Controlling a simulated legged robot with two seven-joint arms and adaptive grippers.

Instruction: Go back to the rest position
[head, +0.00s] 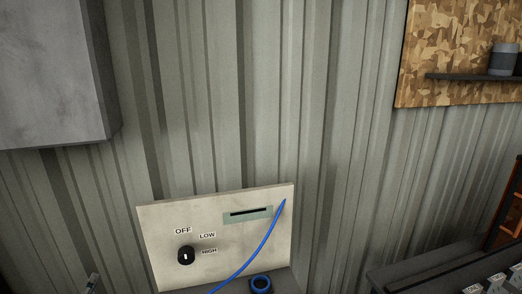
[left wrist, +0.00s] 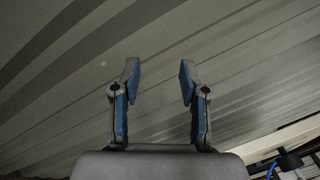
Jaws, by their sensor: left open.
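My left gripper (left wrist: 159,75) shows in the left wrist view with its two grey, blue-padded fingers apart. Nothing is between the fingers, and ribbed wall panelling lies beyond them. In the head view only a small grey tip (head: 92,283) shows at the bottom left edge; it looks like part of my left gripper. My right gripper is in neither view.
A pale panel (head: 160,232) with OFF, LOW and HIGH labels, a black knob (head: 186,255) and a slot (head: 248,213) stands before the ribbed wall. A blue cable (head: 250,257) crosses it. A grey box (head: 50,70) hangs upper left; a dark shelf (head: 470,77) is upper right.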

